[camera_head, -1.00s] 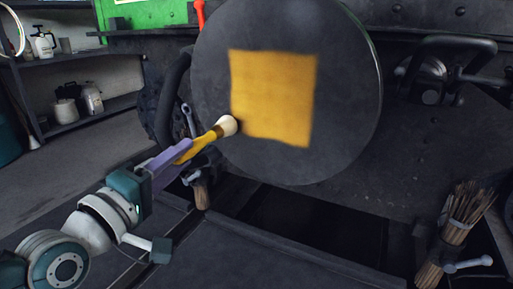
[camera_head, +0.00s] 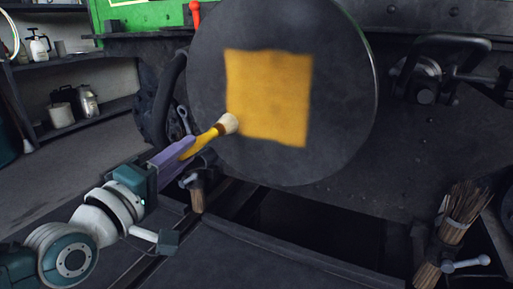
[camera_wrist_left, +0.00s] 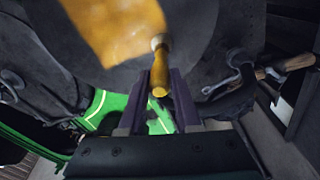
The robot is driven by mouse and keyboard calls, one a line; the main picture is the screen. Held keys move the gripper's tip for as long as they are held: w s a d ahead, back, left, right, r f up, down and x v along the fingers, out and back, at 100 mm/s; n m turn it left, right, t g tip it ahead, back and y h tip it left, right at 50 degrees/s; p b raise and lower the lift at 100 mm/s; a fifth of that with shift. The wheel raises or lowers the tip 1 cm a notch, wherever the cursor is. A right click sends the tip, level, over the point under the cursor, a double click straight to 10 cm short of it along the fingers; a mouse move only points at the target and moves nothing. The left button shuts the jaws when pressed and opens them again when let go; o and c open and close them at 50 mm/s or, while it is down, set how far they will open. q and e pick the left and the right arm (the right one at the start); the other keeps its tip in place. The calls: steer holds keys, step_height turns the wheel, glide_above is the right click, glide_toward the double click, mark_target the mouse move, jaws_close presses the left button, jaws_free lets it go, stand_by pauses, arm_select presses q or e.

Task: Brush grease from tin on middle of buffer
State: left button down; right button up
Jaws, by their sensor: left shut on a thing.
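A large round dark buffer (camera_head: 340,120) fills the upper middle of the head view. A yellow square patch of grease (camera_head: 268,98) covers its middle. My left gripper (camera_head: 184,151) is shut on the yellow handle of a brush (camera_head: 208,138), whose pale bristles (camera_head: 229,123) are at the lower left corner of the patch. I cannot tell whether they touch the buffer face. The left wrist view shows the brush handle (camera_wrist_left: 159,78) between the fingers and part of the grease patch above it. The grease tin and my right gripper do not show.
A bundle of twigs (camera_head: 455,225) stands at the lower right. A coupling hook (camera_head: 430,75) sits right of the buffer. Shelves with cans (camera_head: 75,105) stand at the far left. A wooden-handled tool (camera_head: 197,195) is below the brush.

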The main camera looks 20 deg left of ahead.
arm_select(q)
steer(key=shift+d, duration=0.45)
steer(key=shift+a, duration=0.6)
stand_by(0.4)
